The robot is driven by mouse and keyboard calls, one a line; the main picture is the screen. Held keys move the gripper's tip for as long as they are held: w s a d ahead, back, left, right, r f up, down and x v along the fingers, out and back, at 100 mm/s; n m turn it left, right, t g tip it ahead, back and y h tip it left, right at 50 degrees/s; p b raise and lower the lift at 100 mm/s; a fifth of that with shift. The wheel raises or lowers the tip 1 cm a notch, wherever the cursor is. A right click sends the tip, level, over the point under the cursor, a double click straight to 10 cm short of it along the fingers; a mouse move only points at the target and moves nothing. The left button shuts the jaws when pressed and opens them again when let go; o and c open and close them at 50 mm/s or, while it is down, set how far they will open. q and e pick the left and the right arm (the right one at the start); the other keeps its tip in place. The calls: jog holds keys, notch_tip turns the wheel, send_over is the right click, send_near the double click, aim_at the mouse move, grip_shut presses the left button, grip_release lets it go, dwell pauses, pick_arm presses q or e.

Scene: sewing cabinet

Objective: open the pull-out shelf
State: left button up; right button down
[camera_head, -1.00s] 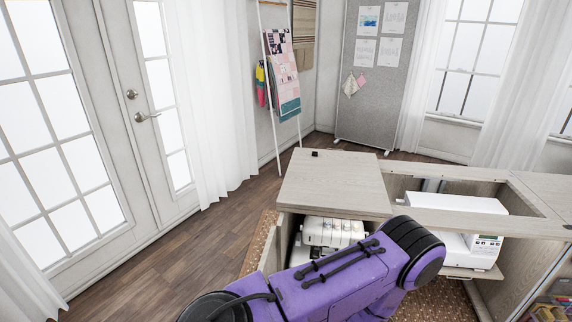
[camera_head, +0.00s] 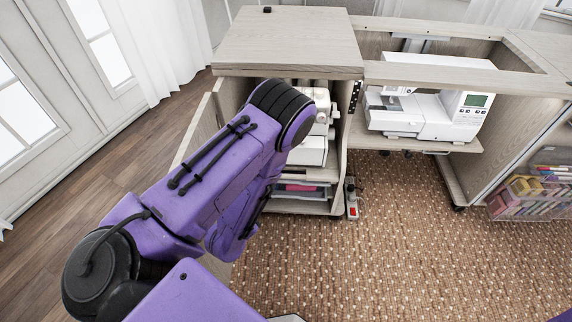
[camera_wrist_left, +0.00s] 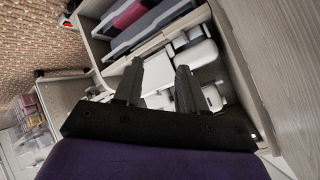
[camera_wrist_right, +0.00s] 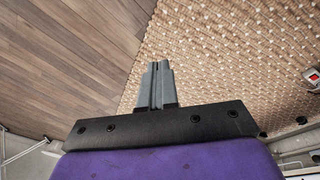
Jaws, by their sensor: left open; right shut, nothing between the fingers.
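The sewing cabinet (camera_head: 290,45) stands with its left compartment open. Inside, a white machine (camera_head: 313,150) rests on what looks like the pull-out shelf, whose pale wooden front edge (camera_head: 310,173) is partly behind my left arm. The left wrist view shows the pale shelf edge (camera_wrist_left: 152,47) beside the white machine (camera_wrist_left: 195,58). My left gripper (camera_wrist_left: 158,72) is open and empty, facing the compartment; my arm hides it in the head view. Whether it touches the shelf, I cannot tell. My right gripper (camera_wrist_right: 157,66) is shut and empty above the floor, away from the shelf.
An open cabinet door (camera_head: 200,128) stands left of the compartment. Trays with pink contents (camera_head: 300,188) lie below the shelf. A white sewing machine (camera_head: 430,110) sits to the right. The rug (camera_head: 400,250) in front is clear.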

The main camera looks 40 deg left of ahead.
pick_arm(q)
jog(key=w+a+f+m+t+b, duration=0.1)
jog(key=w+f+m+t+b, duration=0.55)
jog(key=f+b, duration=0.6)
jog(key=w+a+m+t+h+b, duration=0.1)
jog(key=w+m+b, duration=0.5)
jog(key=w+b, duration=0.8)
jog(key=w+a, duration=0.1)
jog(key=w, duration=0.1)
jog(key=shift+w+f+t+h, duration=0.2)
jog(key=shift+w+t+h, duration=0.1)
jog(key=shift+w+t, duration=0.1)
jog(key=shift+m, duration=0.25)
grip_shut()
pick_arm(e)
jog(key=s+d+f+n+g, duration=0.1)
jog(key=f+n, duration=0.1)
jog(key=f, duration=1.2)
jog(key=s+d+f+n+g, duration=0.1)
jog(key=d+f, duration=0.1)
jog(key=f, duration=1.3)
jog(key=shift+s+f+n+g, duration=0.3)
jog(key=shift+s+n, duration=0.1)
